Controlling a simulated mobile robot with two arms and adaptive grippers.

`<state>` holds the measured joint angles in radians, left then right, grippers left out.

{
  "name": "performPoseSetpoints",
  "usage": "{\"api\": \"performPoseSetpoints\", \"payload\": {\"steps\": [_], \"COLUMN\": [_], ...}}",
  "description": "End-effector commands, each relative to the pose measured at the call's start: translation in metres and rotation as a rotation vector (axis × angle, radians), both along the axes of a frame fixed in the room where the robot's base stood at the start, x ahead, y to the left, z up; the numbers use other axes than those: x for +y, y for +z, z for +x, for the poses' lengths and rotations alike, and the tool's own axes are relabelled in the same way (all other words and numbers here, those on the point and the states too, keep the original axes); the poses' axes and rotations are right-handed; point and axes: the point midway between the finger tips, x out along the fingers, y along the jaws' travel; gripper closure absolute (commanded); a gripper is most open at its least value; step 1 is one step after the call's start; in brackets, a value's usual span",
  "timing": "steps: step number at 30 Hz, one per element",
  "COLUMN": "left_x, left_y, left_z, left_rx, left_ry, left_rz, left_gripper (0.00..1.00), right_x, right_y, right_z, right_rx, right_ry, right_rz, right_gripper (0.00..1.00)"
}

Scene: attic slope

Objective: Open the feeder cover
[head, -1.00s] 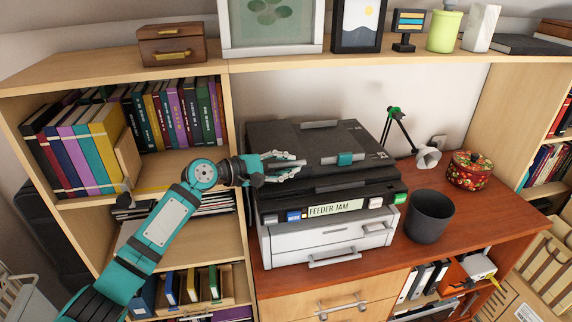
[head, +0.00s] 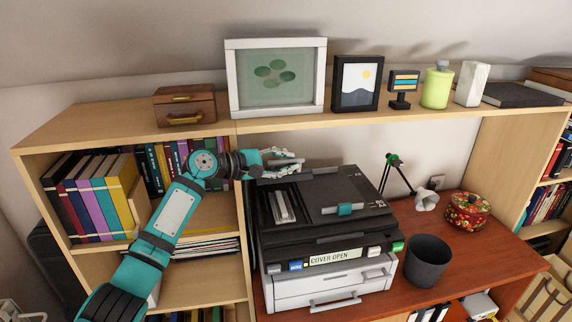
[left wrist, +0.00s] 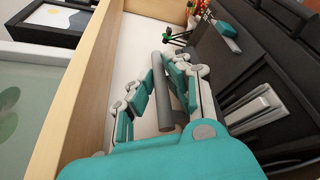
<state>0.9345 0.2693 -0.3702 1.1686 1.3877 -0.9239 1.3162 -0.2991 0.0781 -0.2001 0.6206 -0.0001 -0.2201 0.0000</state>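The black feeder unit (head: 330,240) sits on a white printer on the red-brown desk; its display (head: 336,256) reads COVER OPEN. An uncovered recess with pale rollers (head: 283,205) shows at the unit's left; the rollers also show in the left wrist view (left wrist: 250,108). My left gripper (head: 288,163) is above the recess's back. In the left wrist view its fingers (left wrist: 165,92) close around a grey bar (left wrist: 163,75), which looks like the cover's handle. The cover panel itself is mostly hidden or edge-on. My right gripper is not in view.
A bookshelf (head: 55,165) stands close at left. The shelf top (head: 420,113) behind carries a wooden box (head: 185,104), picture frames (head: 276,112) and small items. A lamp (head: 426,199), a dark bin (head: 428,262) and a floral pot (head: 468,211) stand right of the printer.

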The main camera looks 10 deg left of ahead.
Motion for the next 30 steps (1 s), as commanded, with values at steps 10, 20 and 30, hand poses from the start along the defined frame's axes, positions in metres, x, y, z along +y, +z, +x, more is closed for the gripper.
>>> {"api": "performPoseSetpoints", "payload": {"steps": [10,20,30], "left_x": [0.003,0.021,0.073], "left_y": [-0.003,0.001,0.018], "left_z": [0.001,-0.012,-0.055], "left_rx": [0.004,0.002,0.001], "left_ry": [0.005,0.007,0.004], "left_rz": [0.004,0.005,0.006], "left_gripper": [0.64,0.64,0.64], "right_x": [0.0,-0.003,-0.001], "right_y": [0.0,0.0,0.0], "right_z": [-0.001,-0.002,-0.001], "right_rx": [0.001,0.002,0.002], "right_ry": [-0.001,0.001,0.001], "right_rz": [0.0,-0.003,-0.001], "right_gripper": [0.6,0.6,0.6]}}
